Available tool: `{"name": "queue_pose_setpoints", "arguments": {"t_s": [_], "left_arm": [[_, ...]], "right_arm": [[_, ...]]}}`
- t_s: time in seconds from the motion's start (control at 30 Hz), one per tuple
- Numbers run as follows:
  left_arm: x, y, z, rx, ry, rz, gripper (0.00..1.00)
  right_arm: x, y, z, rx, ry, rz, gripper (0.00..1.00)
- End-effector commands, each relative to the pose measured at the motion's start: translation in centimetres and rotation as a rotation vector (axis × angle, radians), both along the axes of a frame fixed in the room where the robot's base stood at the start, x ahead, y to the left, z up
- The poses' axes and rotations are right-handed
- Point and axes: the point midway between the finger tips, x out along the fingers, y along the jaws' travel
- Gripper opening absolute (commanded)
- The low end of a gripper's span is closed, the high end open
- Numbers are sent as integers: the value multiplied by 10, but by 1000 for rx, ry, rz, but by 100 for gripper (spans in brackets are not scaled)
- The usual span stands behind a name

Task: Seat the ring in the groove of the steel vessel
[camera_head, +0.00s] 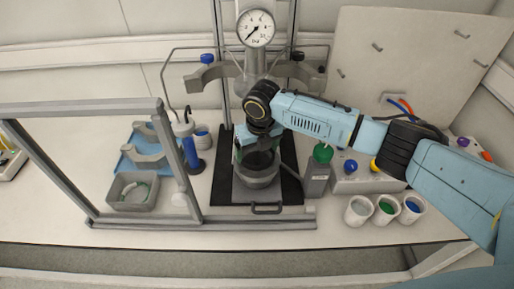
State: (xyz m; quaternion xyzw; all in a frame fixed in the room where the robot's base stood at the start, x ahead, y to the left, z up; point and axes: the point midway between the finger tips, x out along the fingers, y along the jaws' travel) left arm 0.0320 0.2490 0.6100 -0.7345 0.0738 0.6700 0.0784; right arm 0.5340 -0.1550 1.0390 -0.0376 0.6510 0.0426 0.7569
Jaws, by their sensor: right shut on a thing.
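The steel vessel (257,179) stands upright on a black mat below the gauge head, its dark round mouth facing up. My right gripper (258,149) points down at the vessel's mouth, with its fingers at the rim. It is shut on what seems to be the ring, a thin dark edge at the mouth. The fingers hide most of it, and I cannot tell whether it lies in the groove or just above. The groove is hidden too. My left gripper is not in view.
A pressure gauge (255,28) and clamp halves (205,73) are above and behind the vessel. A grey frame (165,150) stands at left, with a grey tray (118,203) behind it.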

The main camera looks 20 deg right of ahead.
Motion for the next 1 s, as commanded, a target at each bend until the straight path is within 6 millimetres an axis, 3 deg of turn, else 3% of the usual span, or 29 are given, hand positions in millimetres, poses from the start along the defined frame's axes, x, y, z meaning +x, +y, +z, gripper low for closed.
{"name": "queue_pose_setpoints", "arguments": {"t_s": [0.23, 0.27, 0.33, 0.67, 0.87, 1.0], "left_arm": [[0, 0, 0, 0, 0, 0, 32], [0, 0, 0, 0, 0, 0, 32], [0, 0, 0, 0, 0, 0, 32], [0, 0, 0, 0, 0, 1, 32], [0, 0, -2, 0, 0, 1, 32], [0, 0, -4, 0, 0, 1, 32]], "right_arm": [[0, 0, -1, 0, 0, 0, 65], [0, 0, -1, 0, 0, 0, 90], [0, 0, -1, 0, -1, 0, 99], [0, 0, 6, 1, -2, 1, 100], [-4, -1, 39, 1, -6, 2, 100], [-9, -1, 72, 2, -7, 2, 100]]}}
